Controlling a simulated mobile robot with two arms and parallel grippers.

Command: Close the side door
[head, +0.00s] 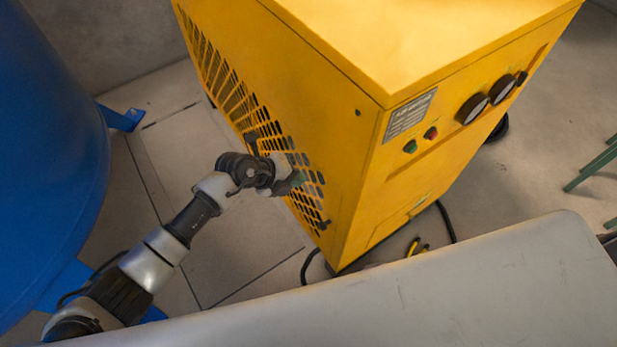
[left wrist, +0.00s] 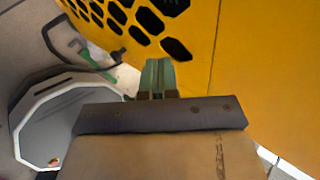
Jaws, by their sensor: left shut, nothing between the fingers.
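The yellow cabinet (head: 400,150) stands in the middle of the head view. Its left side carries a perforated side panel (head: 335,140) with rows of dark hexagonal holes, which I take to be the side door. It looks nearly flush with the cabinet; I cannot tell whether a gap is left. The panel also shows in the left wrist view (left wrist: 190,60). My left gripper (head: 298,179) is shut and empty, close against the lower front part of the panel. Its green fingers (left wrist: 158,76) point at the panel; contact is unclear. My right gripper is not in view.
A large blue tank (head: 50,140) stands at the left, with a blue foot (head: 122,118) on the floor. Tiled floor (head: 240,245) is clear between tank and cabinet. A black cable (head: 446,222) lies by the cabinet's base. Green bars (head: 592,165) show at the right edge.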

